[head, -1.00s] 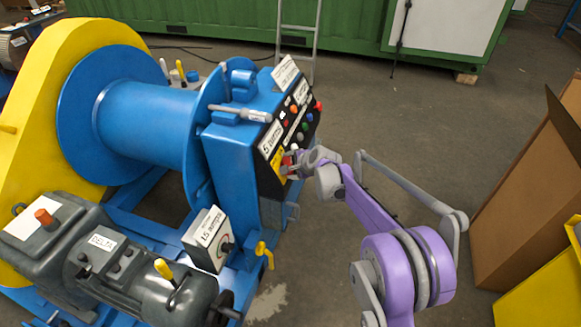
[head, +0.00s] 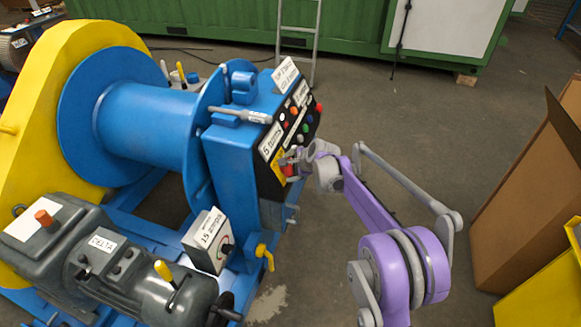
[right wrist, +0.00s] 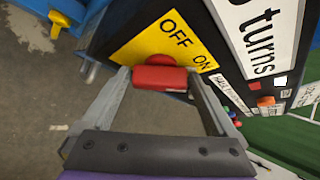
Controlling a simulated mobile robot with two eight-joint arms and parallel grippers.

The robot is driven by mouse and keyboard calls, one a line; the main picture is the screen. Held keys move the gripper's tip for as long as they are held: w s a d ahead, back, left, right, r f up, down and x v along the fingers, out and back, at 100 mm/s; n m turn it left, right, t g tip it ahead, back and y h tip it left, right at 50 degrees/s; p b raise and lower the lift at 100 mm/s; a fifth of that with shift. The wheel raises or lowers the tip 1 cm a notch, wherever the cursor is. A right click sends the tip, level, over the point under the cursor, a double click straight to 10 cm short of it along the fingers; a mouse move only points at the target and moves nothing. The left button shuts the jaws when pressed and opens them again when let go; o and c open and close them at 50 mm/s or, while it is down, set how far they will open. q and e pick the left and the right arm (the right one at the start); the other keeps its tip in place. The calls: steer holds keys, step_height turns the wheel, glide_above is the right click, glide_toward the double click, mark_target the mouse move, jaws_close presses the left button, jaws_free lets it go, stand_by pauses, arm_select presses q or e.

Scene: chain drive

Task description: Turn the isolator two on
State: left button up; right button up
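The isolator is a red rotary handle (right wrist: 160,77) on a yellow plate (right wrist: 165,40) marked OFF and ON, low on the black panel face of the blue cabinet. In the head view the red handle (head: 289,171) is partly hidden by my gripper. My right gripper (head: 291,163) is at the handle. In the right wrist view its two fingers (right wrist: 160,80) lie against opposite ends of the red bar, which lines up across the gap between them. A small white label beside the plate is too small to read surely. My left gripper is not in view.
The panel (head: 298,122) carries several coloured buttons and a "5 turns" card (head: 271,141) above the isolator. A "15 amps" box (head: 208,242) and a yellow valve handle (head: 265,255) sit lower. A cardboard box (head: 530,200) stands right. The floor between is clear.

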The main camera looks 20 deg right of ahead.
arm_select(q)
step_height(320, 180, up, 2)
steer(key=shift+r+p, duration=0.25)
steer(key=shift+p, duration=0.7)
arm_select(e)
steer(key=v, duration=1.1)
steer(key=s+a+f+n+g+h, duration=0.25)
steer(key=s+n, duration=0.75)
steer(key=s, duration=1.1)
steer(key=s+a+f+n+g+h, duration=0.15)
steer(key=s+f+n, duration=0.5)
steer(key=s, duration=1.45)
arm_select(q)
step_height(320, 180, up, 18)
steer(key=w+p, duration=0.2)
steer(key=p, duration=1.4)
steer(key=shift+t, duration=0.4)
arm_select(e)
steer(key=w+r, duration=0.1)
steer(key=r, duration=0.6)
steer(key=w+r+n+t, duration=0.1)
steer(key=r, duration=0.6)
steer(key=w+r+n+y, duration=0.1)
steer(key=r, duration=0.5)
steer(key=shift+a+r, duration=0.4)
